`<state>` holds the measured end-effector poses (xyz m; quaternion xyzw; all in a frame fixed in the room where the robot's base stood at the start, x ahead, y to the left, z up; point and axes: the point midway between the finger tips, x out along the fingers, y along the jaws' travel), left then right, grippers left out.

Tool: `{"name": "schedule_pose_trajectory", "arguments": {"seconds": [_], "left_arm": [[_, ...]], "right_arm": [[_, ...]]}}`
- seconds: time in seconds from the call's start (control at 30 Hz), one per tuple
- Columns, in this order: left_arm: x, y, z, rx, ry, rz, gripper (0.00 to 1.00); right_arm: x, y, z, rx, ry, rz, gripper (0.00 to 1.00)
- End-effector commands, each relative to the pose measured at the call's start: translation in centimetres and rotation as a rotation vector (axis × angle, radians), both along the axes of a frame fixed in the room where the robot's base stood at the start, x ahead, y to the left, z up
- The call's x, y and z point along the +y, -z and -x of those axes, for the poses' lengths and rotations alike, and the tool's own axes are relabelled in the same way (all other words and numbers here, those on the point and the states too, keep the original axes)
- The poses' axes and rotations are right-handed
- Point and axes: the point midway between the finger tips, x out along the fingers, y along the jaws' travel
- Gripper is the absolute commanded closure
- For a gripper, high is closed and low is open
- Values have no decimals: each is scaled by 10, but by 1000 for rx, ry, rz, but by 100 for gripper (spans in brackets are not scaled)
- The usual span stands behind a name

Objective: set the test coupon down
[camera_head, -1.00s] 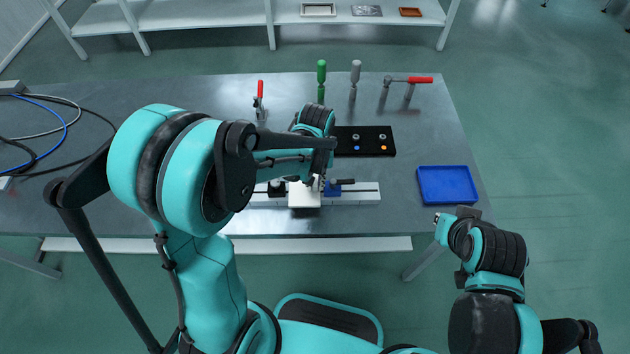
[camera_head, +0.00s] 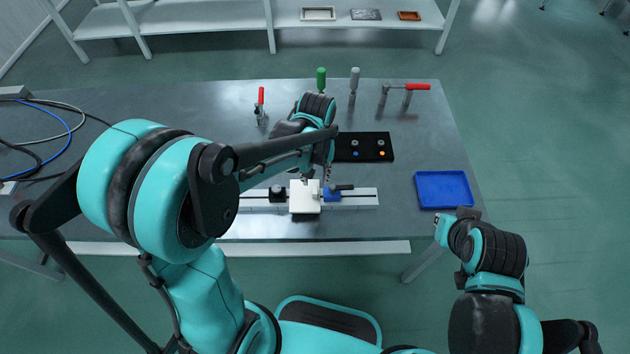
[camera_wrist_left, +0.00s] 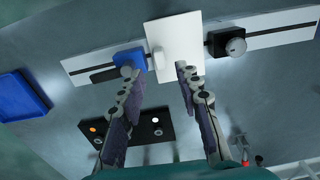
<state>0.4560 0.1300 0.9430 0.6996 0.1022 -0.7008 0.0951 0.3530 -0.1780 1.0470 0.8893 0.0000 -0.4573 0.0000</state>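A white square plate (camera_head: 305,197), which I take for the test coupon, lies on the light rail fixture (camera_head: 361,199), between a black clamp block (camera_head: 277,193) and a blue one (camera_head: 332,195). In the left wrist view the plate (camera_wrist_left: 174,40) looks flat, with the blue block (camera_wrist_left: 131,61) close at its left side. My left gripper (camera_head: 316,179) is over the plate's far edge.
A blue tray (camera_head: 443,189) lies at the table's right. A black board (camera_head: 365,147) with small coloured parts sits behind the fixture. Red-handled clamps (camera_head: 407,93) and upright green (camera_head: 321,79) and grey tools stand farther back. Cables (camera_head: 45,132) lie at left.

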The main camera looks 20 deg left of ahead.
Motion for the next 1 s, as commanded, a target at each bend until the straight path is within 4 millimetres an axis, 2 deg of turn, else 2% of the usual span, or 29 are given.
{"name": "schedule_pose_trajectory", "arguments": {"seconds": [0.03, 0.2, 0.43, 0.53, 0.8, 1.0], "left_arm": [[0, -16, 0, 0, 0, 0, 66], [0, -49, 0, 0, 0, 0, 66], [0, -70, 1, -6, 2, 0, 66], [4, -80, 9, -43, 18, 4, 66], [28, -117, 57, -308, 136, 2, 66], [41, -126, 88, -503, 223, -38, 66]], "right_arm": [[0, -8, 0, 0, 0, 0, 100], [0, -18, 0, 0, 0, 0, 100], [0, -23, 0, 0, 0, 0, 100], [0, -23, 0, 0, 0, 0, 100], [0, -23, 0, 0, 0, 0, 100], [0, -23, 0, 0, 0, 0, 100]]}}
